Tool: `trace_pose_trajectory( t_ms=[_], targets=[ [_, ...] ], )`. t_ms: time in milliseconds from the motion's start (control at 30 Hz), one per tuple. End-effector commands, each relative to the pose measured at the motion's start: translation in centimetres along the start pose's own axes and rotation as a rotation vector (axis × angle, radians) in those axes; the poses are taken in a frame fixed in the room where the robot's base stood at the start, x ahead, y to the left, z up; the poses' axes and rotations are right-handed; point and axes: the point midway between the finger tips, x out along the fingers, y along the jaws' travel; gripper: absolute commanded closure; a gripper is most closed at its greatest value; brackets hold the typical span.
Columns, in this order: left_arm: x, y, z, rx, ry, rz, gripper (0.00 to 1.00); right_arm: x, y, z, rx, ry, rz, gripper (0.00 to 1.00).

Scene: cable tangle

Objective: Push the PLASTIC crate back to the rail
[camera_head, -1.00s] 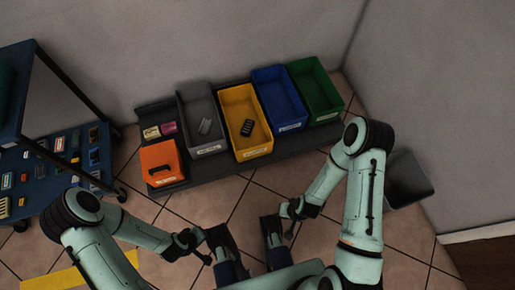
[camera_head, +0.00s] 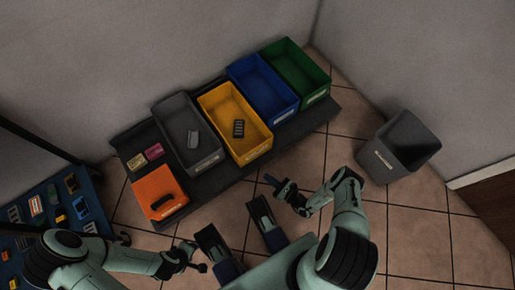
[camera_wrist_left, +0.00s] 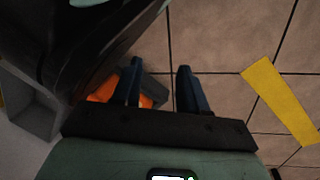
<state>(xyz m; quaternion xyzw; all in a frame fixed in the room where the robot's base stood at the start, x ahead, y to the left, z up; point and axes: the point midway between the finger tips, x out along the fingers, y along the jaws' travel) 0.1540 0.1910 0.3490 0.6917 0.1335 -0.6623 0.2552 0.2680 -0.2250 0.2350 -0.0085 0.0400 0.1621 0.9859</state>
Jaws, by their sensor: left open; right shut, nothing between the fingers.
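Crates stand in a row on a dark shelf (camera_head: 207,182): grey (camera_head: 208,157), yellow (camera_head: 250,150), blue (camera_head: 285,106) and green (camera_head: 318,87). Their front labels are too small to read, so I cannot tell which is the PLASTIC crate. The grey and yellow crates each hold a small item; the blue and green look empty. My right gripper (camera_head: 269,180) is shut and empty, in front of the row and apart from the crates. My left gripper (camera_head: 202,268) is low in the head view; its fingers are open and empty in the left wrist view (camera_wrist_left: 159,82).
An orange box (camera_head: 157,192) with a dark handle and two small packs (camera_head: 145,157) sit at the shelf's left end. A dark bin (camera_head: 398,147) stands right. A blue cart (camera_head: 60,208) is at left. Tiled floor in front is clear. Yellow floor tape (camera_wrist_left: 277,98) shows.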

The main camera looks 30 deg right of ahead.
Motion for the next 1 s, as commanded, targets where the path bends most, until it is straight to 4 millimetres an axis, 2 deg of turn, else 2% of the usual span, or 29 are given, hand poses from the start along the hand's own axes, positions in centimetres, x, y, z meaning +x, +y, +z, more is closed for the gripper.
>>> trace_pose_trajectory(
  t_ms=[100,267,367,800,1000],
  targets=[
    [0.3,0.5,-0.2,0.067,0.001,0.013,0.57,-1.4,-2.5,-0.9,0.011,-0.059,-0.184,1.0],
    [0.5,0.6,0.0,0.098,-0.006,0.015,0.57,-1.3,-3.6,-0.9,0.011,-0.084,-0.254,1.0],
    [0.8,0.2,0.3,0.094,-0.019,0.008,0.57,0.0,-3.9,-0.8,0.01,-0.084,-0.251,1.0],
    [3.0,-3.0,3.6,0.055,-0.142,-0.054,0.57,8.8,-6.0,-0.1,0.011,-0.084,-0.246,1.0],
    [3.5,-4.0,4.9,0.04,-0.189,-0.076,0.57,11.0,-6.6,0.1,0.012,-0.082,-0.246,1.0]
  ],
)
